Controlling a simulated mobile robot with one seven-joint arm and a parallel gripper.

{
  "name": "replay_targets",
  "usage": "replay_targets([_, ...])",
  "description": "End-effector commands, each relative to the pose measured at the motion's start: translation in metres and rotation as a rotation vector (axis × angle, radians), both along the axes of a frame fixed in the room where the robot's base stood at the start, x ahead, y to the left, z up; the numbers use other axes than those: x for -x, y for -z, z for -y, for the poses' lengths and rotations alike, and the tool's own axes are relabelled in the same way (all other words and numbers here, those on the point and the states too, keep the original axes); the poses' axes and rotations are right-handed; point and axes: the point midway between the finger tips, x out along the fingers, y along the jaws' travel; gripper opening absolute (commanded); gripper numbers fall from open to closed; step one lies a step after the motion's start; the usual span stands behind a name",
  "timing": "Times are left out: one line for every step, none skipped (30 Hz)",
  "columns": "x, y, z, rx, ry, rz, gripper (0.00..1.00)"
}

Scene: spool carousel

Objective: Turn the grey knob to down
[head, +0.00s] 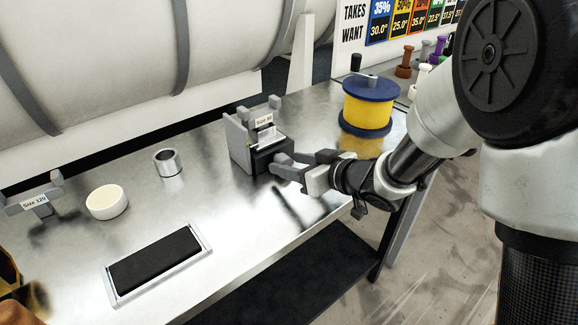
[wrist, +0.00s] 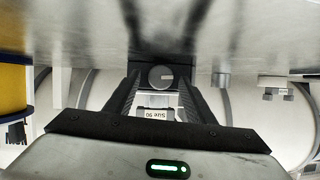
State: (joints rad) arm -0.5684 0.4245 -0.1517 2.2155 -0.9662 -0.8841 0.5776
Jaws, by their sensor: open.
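The grey knob (wrist: 161,77) is a round dial on a dark block, seen face-on in the wrist view. A short pale mark on it points to the right in that view, where the picture is upside down. The dark block (head: 262,158) sits at the foot of the "Size 90" stand (head: 238,140) in the head view; the knob's face is hidden there. My gripper (head: 287,164) is open in front of the block. In the wrist view my gripper (wrist: 160,90) has one finger on each side of the knob; I cannot tell whether they touch it.
A blue and yellow spool (head: 368,103) stands at the back right of the metal table (head: 230,215). A metal ring (head: 168,162), a white round piece (head: 106,202) and a black pad (head: 156,262) lie to the left. A "Size 120" stand (head: 36,197) is at far left.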

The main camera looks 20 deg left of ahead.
Motion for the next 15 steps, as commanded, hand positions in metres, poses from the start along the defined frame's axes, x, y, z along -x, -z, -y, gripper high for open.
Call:
replay_targets([-0.0015, 0.0026, -0.0044, 0.0, -0.001, 0.001, 0.5])
replay_targets([-0.0023, 0.0032, -0.0061, 0.0, -0.001, 0.0, 0.5])
replay_targets([-0.003, 0.004, -0.0075, 0.001, 0.0, 0.0, 0.5])
replay_targets([-0.0035, 0.0043, -0.0082, 0.001, 0.0, 0.0, 0.5])
replay_targets([-0.0037, 0.0045, -0.0089, 0.001, 0.0, 0.0, 0.5])
replay_targets([-0.0041, 0.0045, -0.0093, 0.001, 0.001, 0.0, 0.5])
replay_targets([-0.0041, 0.0044, -0.0094, 0.001, 0.001, 0.0, 0.5])
replay_targets([-0.0043, 0.0044, -0.0095, 0.001, 0.001, 0.0, 0.5])
replay_targets([-0.0042, 0.0044, -0.0094, 0.001, 0.001, 0.0, 0.5])
replay_targets([-0.0042, 0.0042, -0.0093, 0.001, 0.001, 0.0, 0.5])
replay_targets([-0.0042, 0.0042, -0.0093, 0.001, 0.001, 0.0, 0.5])
replay_targets([-0.0042, 0.0042, -0.0093, 0.001, 0.001, 0.0, 0.5])
replay_targets([-0.0042, 0.0042, -0.0093, 0.0, 0.001, 0.0, 0.48])
replay_targets([-0.0042, 0.0042, -0.0092, 0.0, 0.001, 0.0, 0.43])
replay_targets([-0.0042, 0.0042, -0.0092, 0.0, 0.001, 0.0, 0.36])
